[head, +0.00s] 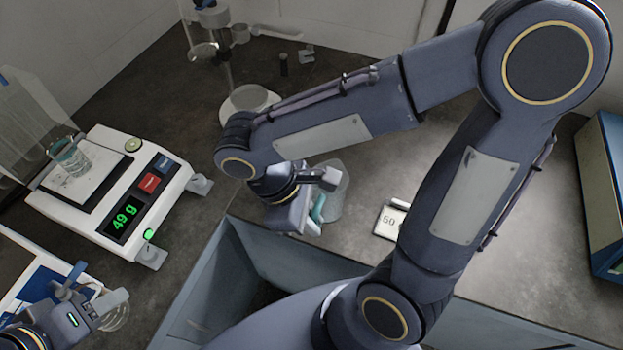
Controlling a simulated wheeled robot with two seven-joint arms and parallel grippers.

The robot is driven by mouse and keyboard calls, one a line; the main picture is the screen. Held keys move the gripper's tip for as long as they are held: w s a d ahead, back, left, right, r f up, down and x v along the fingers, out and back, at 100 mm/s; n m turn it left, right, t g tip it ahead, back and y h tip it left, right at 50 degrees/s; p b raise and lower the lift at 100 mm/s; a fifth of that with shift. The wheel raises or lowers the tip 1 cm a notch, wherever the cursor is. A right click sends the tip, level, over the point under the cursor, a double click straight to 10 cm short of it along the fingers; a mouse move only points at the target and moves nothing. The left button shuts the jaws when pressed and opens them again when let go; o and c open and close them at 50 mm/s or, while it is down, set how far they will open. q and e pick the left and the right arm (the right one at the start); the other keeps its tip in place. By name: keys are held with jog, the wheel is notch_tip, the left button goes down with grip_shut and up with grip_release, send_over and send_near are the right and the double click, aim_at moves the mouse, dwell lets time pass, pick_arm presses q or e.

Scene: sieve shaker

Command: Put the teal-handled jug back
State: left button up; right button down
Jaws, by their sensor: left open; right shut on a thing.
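The teal-handled jug (335,193) is a clear vessel on or just above the dark worktop, right of the picture's middle. Its teal handle shows between the fingers of my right gripper (318,202), which is shut on it. The gripper and wrist hide part of the jug, and I cannot tell whether its base touches the worktop. My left gripper (97,287) is open at the lower left, beside a small clear round glass vessel (117,317) that it partly hides.
A white balance (110,190) reading 49 g carries a glass beaker (70,157). A small card marked 50 (389,222) lies right of the jug. A stand with a white base (247,102) is at the back. A blue-green box (603,195) stands far right. An open recess (250,270) lies in front.

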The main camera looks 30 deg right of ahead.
jog(key=w+d+f, duration=0.1)
jog(key=w+f, duration=0.3)
jog(key=w+d+f+p, duration=0.1)
jog(key=w+d+f, duration=0.1)
jog(key=w+f, duration=0.2)
jog(key=w+d+f, duration=0.1)
jog(key=w+f, duration=0.3)
jog(key=shift+d+f+p, duration=0.2)
jog(key=shift+f+p, duration=0.05)
jog(key=shift+p, duration=0.15)
jog(key=shift+f, duration=0.1)
jog(key=shift+f, duration=0.15)
jog(key=c, duration=1.5)
grip_release()
